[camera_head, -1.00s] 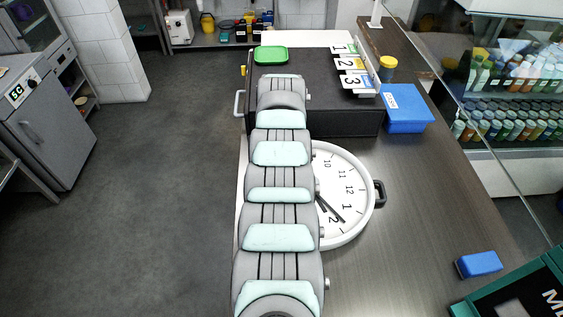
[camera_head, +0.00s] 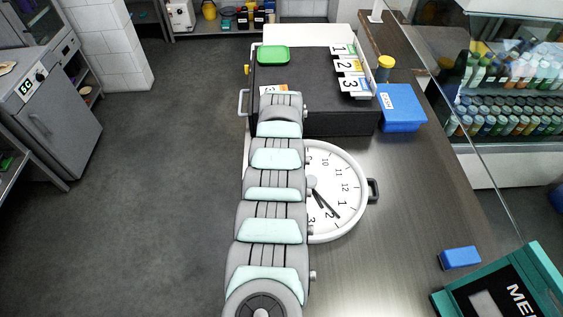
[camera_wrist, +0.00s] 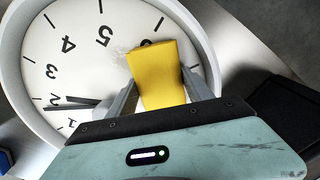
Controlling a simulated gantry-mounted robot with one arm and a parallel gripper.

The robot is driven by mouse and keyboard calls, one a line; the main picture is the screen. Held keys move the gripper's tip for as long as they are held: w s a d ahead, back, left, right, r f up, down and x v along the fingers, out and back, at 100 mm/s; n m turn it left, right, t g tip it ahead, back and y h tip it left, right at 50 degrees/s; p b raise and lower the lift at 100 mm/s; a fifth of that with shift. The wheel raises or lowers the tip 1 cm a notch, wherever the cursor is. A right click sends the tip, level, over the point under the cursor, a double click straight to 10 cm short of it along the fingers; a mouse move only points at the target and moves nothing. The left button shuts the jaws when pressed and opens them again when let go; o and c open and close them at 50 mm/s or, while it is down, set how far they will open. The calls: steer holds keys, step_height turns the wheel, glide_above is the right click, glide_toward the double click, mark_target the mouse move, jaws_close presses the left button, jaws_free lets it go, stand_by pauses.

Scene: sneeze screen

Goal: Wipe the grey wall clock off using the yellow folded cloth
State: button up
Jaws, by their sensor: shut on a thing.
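The wall clock (camera_head: 344,205) lies face up on the dark counter, with a white face, black numerals and a pale grey rim. My arm covers its left part in the head view. In the wrist view the clock (camera_wrist: 68,30) fills the upper left. My gripper (camera_wrist: 160,90) is shut on the yellow folded cloth (camera_wrist: 156,68), which is over the clock face near the rim, by the numeral 6. I cannot tell whether the cloth touches the face. A faint greyish smudge (camera_wrist: 118,50) shows on the face left of the cloth. The head view hides gripper and cloth behind my arm.
A black box (camera_head: 340,122) stands behind the clock, with a green lid and number cards on top. A blue box (camera_head: 402,108) is beside it. A blue block (camera_head: 460,257) and a green menu board (camera_head: 510,290) are at front right. The glass screen runs along the right.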

steer(key=shift+s+r+p, duration=0.2)
steer(key=shift+s+p, duration=0.8)
steer(key=shift+p, duration=2.4)
steer(key=shift+s+f+p, duration=0.15)
steer(key=shift+s+p, duration=0.05)
steer(key=shift+p, duration=0.4)
